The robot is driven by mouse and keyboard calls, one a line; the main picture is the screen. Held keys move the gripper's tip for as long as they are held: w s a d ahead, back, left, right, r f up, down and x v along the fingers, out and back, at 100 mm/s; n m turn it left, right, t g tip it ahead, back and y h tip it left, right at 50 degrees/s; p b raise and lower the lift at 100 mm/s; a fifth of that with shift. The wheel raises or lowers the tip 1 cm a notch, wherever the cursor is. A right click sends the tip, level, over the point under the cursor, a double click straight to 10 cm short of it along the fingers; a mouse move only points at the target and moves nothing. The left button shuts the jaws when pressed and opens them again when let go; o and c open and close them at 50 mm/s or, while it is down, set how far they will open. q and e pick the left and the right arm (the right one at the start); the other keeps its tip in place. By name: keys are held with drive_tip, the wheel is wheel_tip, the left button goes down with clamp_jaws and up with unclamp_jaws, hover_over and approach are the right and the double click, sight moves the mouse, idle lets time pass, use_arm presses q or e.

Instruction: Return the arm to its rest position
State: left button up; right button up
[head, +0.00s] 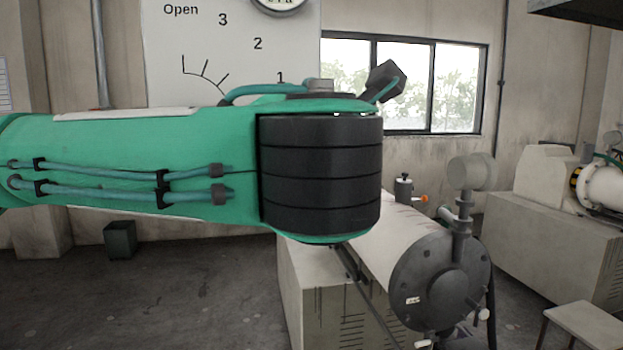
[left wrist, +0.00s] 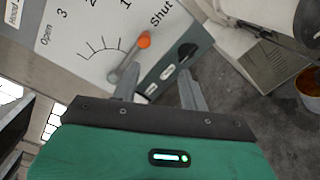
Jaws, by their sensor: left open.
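My left gripper (left wrist: 160,74) shows in the left wrist view with its two grey fingers apart and nothing visible between them. Beyond the fingers is a white dial panel (left wrist: 78,28) marked Open, 3, 2, 1 and Shut. A grey lever with an orange knob (left wrist: 144,41) points towards the Shut side, close to the left finger; I cannot tell whether they touch. In the head view my green arm comes in from the left and covers the lower part of the dial panel (head: 180,60). Neither gripper shows in the head view.
A grey mill with a round flanged end (head: 440,285) stands beyond my arm at centre right. Another machine (head: 560,215) and a stool (head: 588,325) are at the right. A dark bin (head: 120,240) stands by the back wall. Open floor lies at lower left.

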use_arm(q)
drive_tip(key=w+d+f+n+g+h, duration=0.15)
drive_tip(key=f+n+g+h, duration=0.45)
drive_tip(key=f, duration=1)
drive_tip(key=w+d+f+n+g+h, duration=0.1)
drive_tip(key=d+f+n+h, duration=0.15)
drive_tip(key=f+n, duration=1.1)
drive_tip(key=s+a+f+n+g, duration=0.1)
drive_tip(key=s+a+f+n, duration=0.15)
drive_tip(key=f, duration=0.45)
drive_tip(key=s+a+f+n+g, duration=0.1)
drive_tip(key=a+f+n, duration=0.15)
drive_tip(key=f, duration=0.35)
drive_tip(key=s+a+f+n, duration=0.1)
drive_tip(key=s+f+n, duration=0.1)
drive_tip(key=f+n, duration=0.35)
drive_tip(key=s+a+f+n+g+y, duration=0.4)
drive_tip(key=s+a+f+n, duration=1)
drive_tip(key=s+f, duration=0.5)
wheel_tip(320, 180, down, 32)
drive_tip(key=s+a+m+g, duration=0.1)
drive_tip(key=s+g, duration=0.1)
drive_tip(key=s+a+f+g, duration=0.1)
drive_tip(key=s+a+f, duration=0.2)
drive_tip(key=s+f, duration=1.5)
drive_tip(key=shift+s+a+f, duration=0.15)
drive_tip(key=shift+a+f, duration=0.05)
drive_tip(key=shift+f, duration=0.2)
